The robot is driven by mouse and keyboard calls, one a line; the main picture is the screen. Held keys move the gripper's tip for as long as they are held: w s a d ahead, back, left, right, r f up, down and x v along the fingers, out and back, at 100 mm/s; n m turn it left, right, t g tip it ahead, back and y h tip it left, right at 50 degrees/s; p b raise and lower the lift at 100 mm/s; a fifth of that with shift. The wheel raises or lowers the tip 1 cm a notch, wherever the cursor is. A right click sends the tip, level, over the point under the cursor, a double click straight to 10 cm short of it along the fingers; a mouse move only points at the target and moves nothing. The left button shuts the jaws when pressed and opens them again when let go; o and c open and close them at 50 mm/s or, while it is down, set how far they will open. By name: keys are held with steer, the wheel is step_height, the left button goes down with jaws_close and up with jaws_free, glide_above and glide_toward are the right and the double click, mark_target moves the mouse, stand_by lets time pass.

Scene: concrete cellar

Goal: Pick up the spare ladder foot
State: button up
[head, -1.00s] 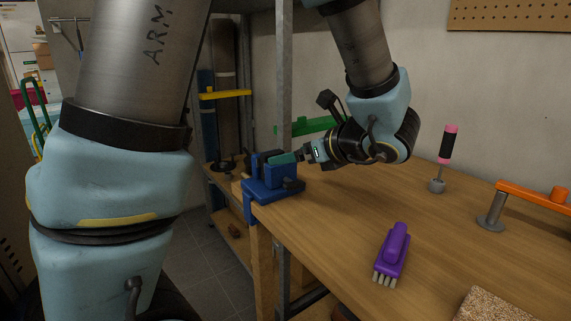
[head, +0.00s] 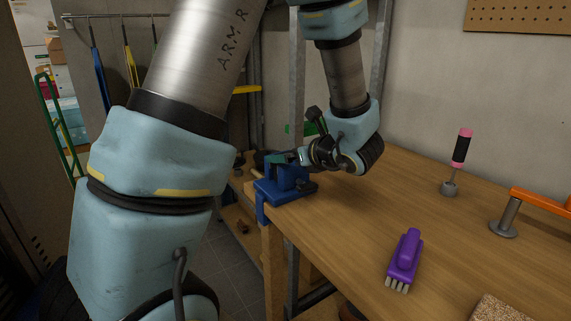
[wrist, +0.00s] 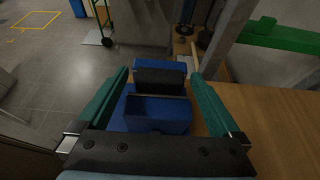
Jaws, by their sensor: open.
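A blue vise (head: 285,188) is clamped at the near left corner of the wooden workbench. In the wrist view the vise (wrist: 157,114) lies between my gripper's two green fingers. A dark grey block (wrist: 160,78) shows at the vise jaws, between the fingertips. It may be the ladder foot, but I cannot tell it from a jaw plate. My gripper (wrist: 160,75) is open, with one finger on each side of the vise and nothing visibly grasped. In the head view my gripper (head: 277,158) is over the vise, and its fingers partly hide the jaws.
A purple brush (head: 405,258), a pink-and-black handled tool (head: 459,160) and an orange bar on a grey post (head: 535,202) are on the workbench (head: 350,220). A green bar (wrist: 280,38) is right of the fingers. Dark round pieces (wrist: 204,39) lie beyond the vise.

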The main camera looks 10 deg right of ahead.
steer(key=shift+w+a+f, duration=0.1)
steer(key=shift+w, duration=0.15)
steer(key=c, duration=1.4)
